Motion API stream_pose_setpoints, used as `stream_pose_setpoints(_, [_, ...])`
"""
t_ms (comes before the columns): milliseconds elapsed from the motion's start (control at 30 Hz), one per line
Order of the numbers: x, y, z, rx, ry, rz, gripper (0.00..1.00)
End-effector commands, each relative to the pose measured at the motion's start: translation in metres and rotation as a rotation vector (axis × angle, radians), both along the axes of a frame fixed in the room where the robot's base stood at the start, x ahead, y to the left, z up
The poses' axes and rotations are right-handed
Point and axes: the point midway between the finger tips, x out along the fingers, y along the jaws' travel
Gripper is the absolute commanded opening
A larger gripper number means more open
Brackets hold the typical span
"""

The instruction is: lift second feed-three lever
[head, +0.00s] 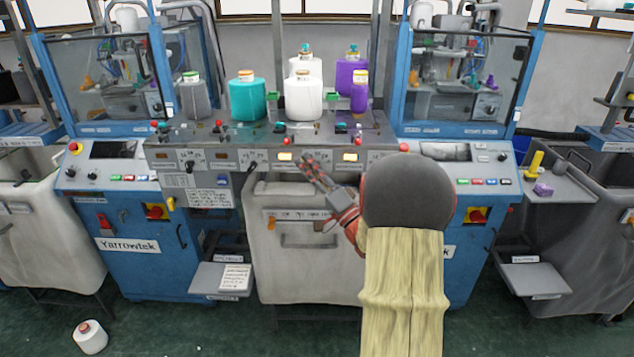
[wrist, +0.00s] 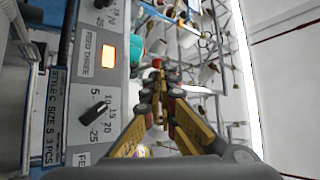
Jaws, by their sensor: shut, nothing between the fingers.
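My gripper (head: 308,163) is shut and empty in front of the middle machine's panel. In the wrist view its fingers (wrist: 160,80) meet beside the panel face, with a red ball knob (wrist: 157,63) just past the tips. I cannot tell whether they touch it. The panel carries a "FEED THREE" label (wrist: 87,50), a lit orange lamp (wrist: 108,56) and a black pointer knob (wrist: 96,112) with a scale. In the head view two lamps are lit, one left of my gripper (head: 285,157) and one right (head: 350,157). Which lever is the second feed-three one is unclear.
Blue glazed machines stand left (head: 135,75) and right (head: 460,80).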

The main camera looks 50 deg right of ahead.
Motion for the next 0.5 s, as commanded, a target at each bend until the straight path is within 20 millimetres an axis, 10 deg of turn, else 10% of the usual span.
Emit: stream_pose_setpoints(500, [0.043, -0.003, 0.023, 0.002, 0.0, -0.001, 0.0])
